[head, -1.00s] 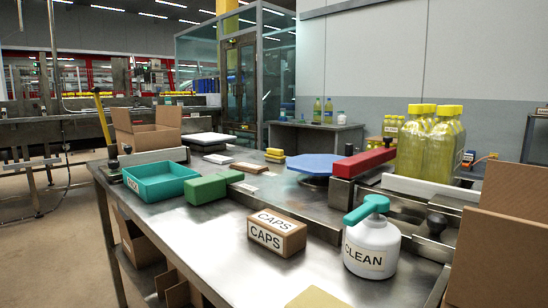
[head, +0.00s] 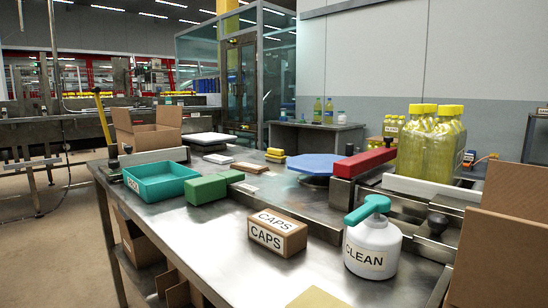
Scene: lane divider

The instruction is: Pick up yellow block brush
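No gripper shows in the head view. A yellow block (head: 317,298) shows at the bottom edge, on the near part of the steel table (head: 225,245); most of it is cut off by the frame. Small yellow blocks (head: 275,153) lie stacked further back on the table, left of the blue hexagonal plate (head: 318,163). I cannot tell from this view which yellow thing is the brush, as no bristles show.
A CAPS box (head: 277,234) and a white CLEAN bottle (head: 372,250) stand near the front. A green block (head: 208,188) and a teal tray (head: 160,182) are at left. Yellow-capped bottles (head: 428,150) and cardboard (head: 500,255) are at right. The front left tabletop is clear.

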